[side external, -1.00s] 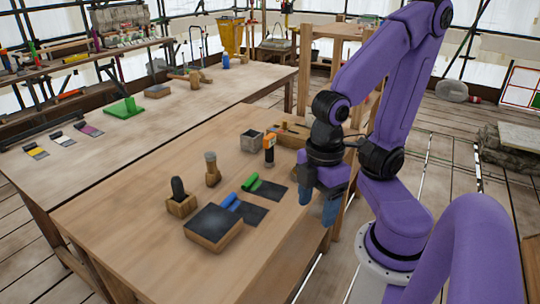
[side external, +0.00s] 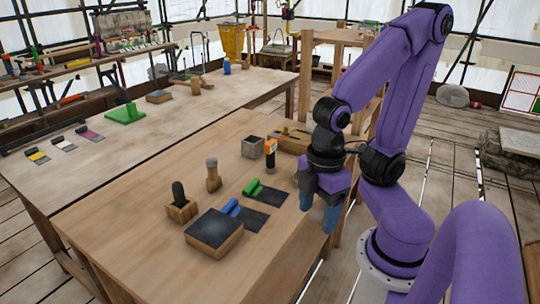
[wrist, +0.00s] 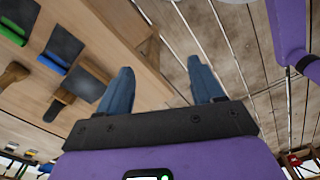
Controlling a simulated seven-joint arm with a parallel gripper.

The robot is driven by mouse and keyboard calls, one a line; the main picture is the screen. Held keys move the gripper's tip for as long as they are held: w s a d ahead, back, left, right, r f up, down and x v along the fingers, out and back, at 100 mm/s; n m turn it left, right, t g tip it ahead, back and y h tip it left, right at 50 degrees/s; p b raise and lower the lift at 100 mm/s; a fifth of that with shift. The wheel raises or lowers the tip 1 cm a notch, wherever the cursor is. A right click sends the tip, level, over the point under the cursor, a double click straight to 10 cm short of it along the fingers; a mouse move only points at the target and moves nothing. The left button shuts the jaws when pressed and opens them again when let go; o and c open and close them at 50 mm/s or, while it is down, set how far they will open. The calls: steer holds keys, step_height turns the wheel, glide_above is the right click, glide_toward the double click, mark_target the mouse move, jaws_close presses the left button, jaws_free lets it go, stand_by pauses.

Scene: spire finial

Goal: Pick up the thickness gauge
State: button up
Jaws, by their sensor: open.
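An orange and black upright tool (side external: 270,152), which looks like the thickness gauge, stands on the near wooden table beside a small grey cup. I cannot make it out for sure in the wrist view. My gripper (side external: 318,210) hangs at the right edge of that table, to the right of the tool and nearer the camera, apart from it. Its two blue fingers are spread and empty. In the wrist view my gripper (wrist: 162,82) points past the table edge, with floor planks showing beyond the fingers.
The grey cup (side external: 252,146), a wooden box (side external: 290,139), a wood-handled tool (side external: 213,175), a dark-topped block (side external: 214,232), a green roller (side external: 252,187) and a blue roller (side external: 230,207) share the near table (side external: 130,225). Its left part is clear.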

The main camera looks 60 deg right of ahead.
steer(key=shift+c, duration=0.8)
